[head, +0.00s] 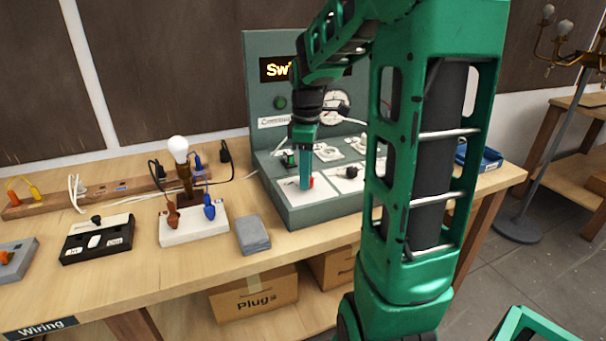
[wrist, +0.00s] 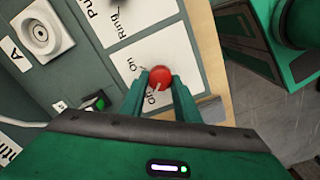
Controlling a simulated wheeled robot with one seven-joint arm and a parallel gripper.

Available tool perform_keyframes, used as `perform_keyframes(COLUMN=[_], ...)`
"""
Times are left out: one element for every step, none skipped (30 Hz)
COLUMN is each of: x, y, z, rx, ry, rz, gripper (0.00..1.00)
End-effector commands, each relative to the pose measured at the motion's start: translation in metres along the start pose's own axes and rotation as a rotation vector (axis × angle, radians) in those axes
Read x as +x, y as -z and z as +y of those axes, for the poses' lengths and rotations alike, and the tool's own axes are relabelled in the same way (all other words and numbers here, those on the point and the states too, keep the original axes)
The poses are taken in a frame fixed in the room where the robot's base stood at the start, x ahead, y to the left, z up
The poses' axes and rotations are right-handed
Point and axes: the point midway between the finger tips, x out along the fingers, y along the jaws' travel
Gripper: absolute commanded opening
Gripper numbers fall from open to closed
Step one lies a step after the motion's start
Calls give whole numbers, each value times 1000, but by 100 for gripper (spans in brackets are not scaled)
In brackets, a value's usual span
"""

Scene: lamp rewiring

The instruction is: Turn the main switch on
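In the wrist view a red ball-shaped switch knob (wrist: 160,76) sits on a white plate of the panel, close to the printed words On and Off. A pale lever or pointer shows beside it, on the Off side. My gripper (wrist: 161,80) has one finger on each side of the knob, and both fingertips appear to touch it. In the head view my gripper (head: 305,180) reaches down to the front left of the green switch panel (head: 320,212). The red knob (head: 311,182) shows partly there, just right of the fingers.
A green rocker switch (wrist: 96,101) and a round socket (wrist: 41,33) are near my gripper. The bulb stand (head: 195,227), a black switch box (head: 97,240) and a grey block (head: 253,235) stand on the table to the left. My arm hides the panel's right part.

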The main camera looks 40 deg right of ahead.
Motion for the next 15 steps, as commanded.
perform_keyframes(x=[0,0,0,0,0,0,0,-1,-1,-1,-1,-1,-1,-1,-1], y=[0,0,0,0,0,0,0,0,0,0,0,0,0,0,0], z=[0,1,1,1,1,1,1,1,1,1,1,1,1,1,1], rx=[1,1,1,2,3,7,11,15,24,32,43,59,74,89,113], ry=[-2,-2,-2,-2,-2,-2,-2,-2,-2,-2,-2,-3,-3,-3,-3], rz=[1,1,1,1,1,1,1,1,1,1,1,1,1,1,1], gripper=[6,6,6,6,6,6,7,7,7,7,7,7,7,7,7])
